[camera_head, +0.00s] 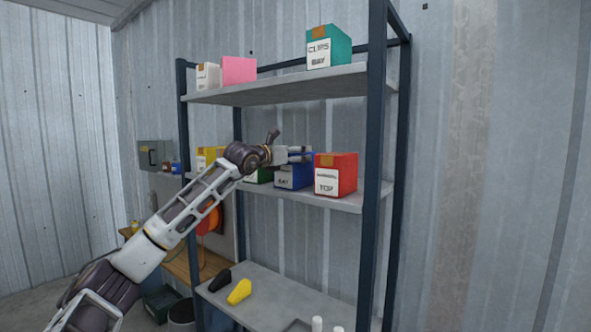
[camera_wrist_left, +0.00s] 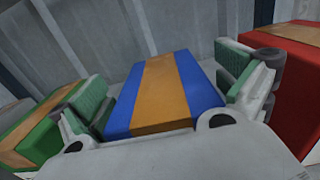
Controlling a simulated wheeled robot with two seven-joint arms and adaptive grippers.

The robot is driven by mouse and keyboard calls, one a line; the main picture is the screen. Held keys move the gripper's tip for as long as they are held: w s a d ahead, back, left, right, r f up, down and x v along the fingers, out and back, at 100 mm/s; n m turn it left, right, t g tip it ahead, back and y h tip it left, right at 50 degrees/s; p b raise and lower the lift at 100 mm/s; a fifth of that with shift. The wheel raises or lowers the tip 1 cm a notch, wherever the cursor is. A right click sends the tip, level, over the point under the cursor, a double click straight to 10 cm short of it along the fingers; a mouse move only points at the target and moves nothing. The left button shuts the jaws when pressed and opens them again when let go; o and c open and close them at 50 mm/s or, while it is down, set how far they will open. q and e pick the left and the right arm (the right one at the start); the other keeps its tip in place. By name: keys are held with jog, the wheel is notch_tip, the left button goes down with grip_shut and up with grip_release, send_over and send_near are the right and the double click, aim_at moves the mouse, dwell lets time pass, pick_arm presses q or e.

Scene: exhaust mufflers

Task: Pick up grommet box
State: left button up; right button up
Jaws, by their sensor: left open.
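A blue box (camera_head: 291,177) with a label ending in "BAY" stands on the middle shelf; its upper label line is too small to read, so I cannot confirm it is the grommet box. My left gripper (camera_head: 301,154) is at the top of this box. In the left wrist view the blue box (camera_wrist_left: 205,84), with an orange-brown strip along its top, lies between the open green-padded fingers of the gripper (camera_wrist_left: 168,92). The right finger looks close to the box side; I cannot tell whether either finger touches it. My right gripper is out of view.
A red box (camera_head: 336,174) labelled "TOP" stands close on the right, a green box (camera_head: 262,175) on the left, with a yellow box (camera_head: 208,158) farther left. The upper shelf (camera_head: 290,88) is above my gripper. A dark rack post (camera_head: 374,160) stands right of the red box.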

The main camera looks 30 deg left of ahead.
pick_arm(q)
jog(key=c, duration=1.9)
jog(key=shift+r, duration=0.2)
jog(key=shift+r, duration=4.9)
